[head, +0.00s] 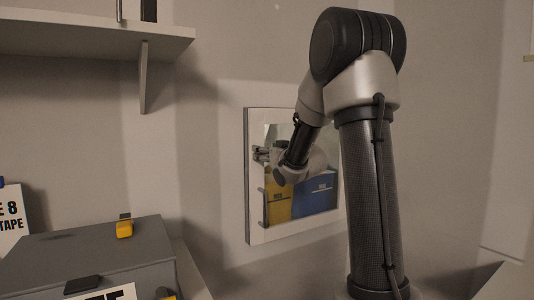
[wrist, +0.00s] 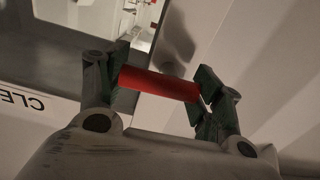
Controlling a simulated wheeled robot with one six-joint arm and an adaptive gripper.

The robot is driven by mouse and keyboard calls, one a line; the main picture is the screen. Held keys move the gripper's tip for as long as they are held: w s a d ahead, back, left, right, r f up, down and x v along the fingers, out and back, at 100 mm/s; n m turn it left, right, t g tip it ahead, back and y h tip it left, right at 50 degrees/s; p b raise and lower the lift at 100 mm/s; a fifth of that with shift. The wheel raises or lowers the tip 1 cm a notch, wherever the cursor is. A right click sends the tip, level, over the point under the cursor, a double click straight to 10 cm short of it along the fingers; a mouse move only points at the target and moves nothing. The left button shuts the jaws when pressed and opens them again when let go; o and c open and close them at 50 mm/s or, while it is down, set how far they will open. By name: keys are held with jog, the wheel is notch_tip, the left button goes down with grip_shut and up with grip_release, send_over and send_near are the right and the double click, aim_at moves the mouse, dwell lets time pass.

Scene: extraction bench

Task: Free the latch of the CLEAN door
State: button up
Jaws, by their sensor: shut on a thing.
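The CLEAN door (head: 254,212) is a framed glass panel in the far wall, seen past my arm in the head view. In the wrist view its pale frame (wrist: 45,118) carries upside-down letters "CLE", with the rest of the word cut off. My gripper (head: 262,154) is at the left side of the door. In the wrist view my gripper (wrist: 157,82) is shut across a short red bar (wrist: 160,85), which looks like the latch handle. One finger is at each end of the bar. The latch's mount and whether it is engaged cannot be seen.
Yellow (head: 278,204) and blue (head: 316,197) bins show behind the glass. A shelf (head: 90,40) juts out at upper left. My arm hides the door's right side.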

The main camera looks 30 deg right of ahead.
jog(key=n, duration=0.4)
jog(key=shift+r+n, duration=0.2)
jog(key=shift+n, duration=0.1)
jog(key=n, duration=0.4)
jog(key=shift+a+r, duration=0.15)
jog(key=shift+a, duration=0.05)
jog(key=n, duration=0.5)
jog(key=shift+a+r, duration=0.15)
jog(key=shift+a+n, duration=0.2)
jog(key=shift+n, duration=1.7)
jog(key=o, duration=1)
jog(key=shift+o, duration=0.2)
jog(key=shift+s, duration=0.1)
